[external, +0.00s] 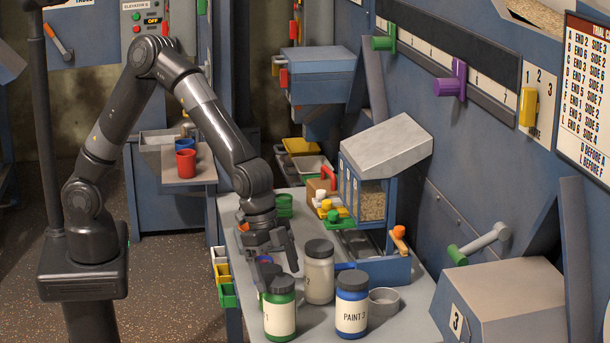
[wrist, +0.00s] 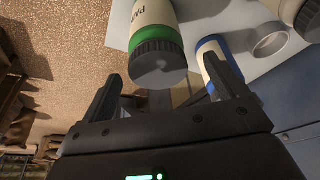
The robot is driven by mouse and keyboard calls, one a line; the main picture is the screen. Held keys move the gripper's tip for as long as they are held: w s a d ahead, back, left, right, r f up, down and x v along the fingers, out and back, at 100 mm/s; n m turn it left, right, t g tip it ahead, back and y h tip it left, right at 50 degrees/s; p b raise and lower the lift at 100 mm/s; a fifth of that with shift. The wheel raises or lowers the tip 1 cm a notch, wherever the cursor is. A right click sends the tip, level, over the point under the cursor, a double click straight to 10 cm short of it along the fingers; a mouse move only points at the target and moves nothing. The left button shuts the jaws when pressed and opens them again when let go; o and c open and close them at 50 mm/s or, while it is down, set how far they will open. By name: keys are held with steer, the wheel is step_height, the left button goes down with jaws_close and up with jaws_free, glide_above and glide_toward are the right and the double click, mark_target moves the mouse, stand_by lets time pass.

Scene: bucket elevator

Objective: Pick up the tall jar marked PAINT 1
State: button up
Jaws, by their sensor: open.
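The tall green jar (external: 280,314) stands upright on the grey table, with a dark lid and a white label; a "1" shows at its label's edge. In the wrist view the green jar (wrist: 155,38) shows its dark lid toward me and a partly cut-off label beginning "PA". My gripper (external: 277,266) is open, just above and behind this jar in the external view. In the wrist view the jar's lid appears between and beyond the fingertips of my gripper (wrist: 161,68). Nothing is held; contact with the lid cannot be told.
A blue jar (external: 351,312) marked PAINT stands to the right, its number unclear. A pale jar (external: 319,278) stands close behind, near my gripper. A grey cup (external: 383,305) is beside the blue jar. Coloured bins (external: 223,272) hang at the table's left edge.

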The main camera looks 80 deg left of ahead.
mark_target(281, 293)
steer(key=x, duration=0.5)
steer(key=shift+s+d+f, duration=0.1)
steer(key=shift+d+f, duration=0.05)
steer(key=shift+f, duration=0.25)
steer(key=shift+c, duration=0.5)
steer(key=c, duration=1.4)
steer(key=shift+r, duration=0.15)
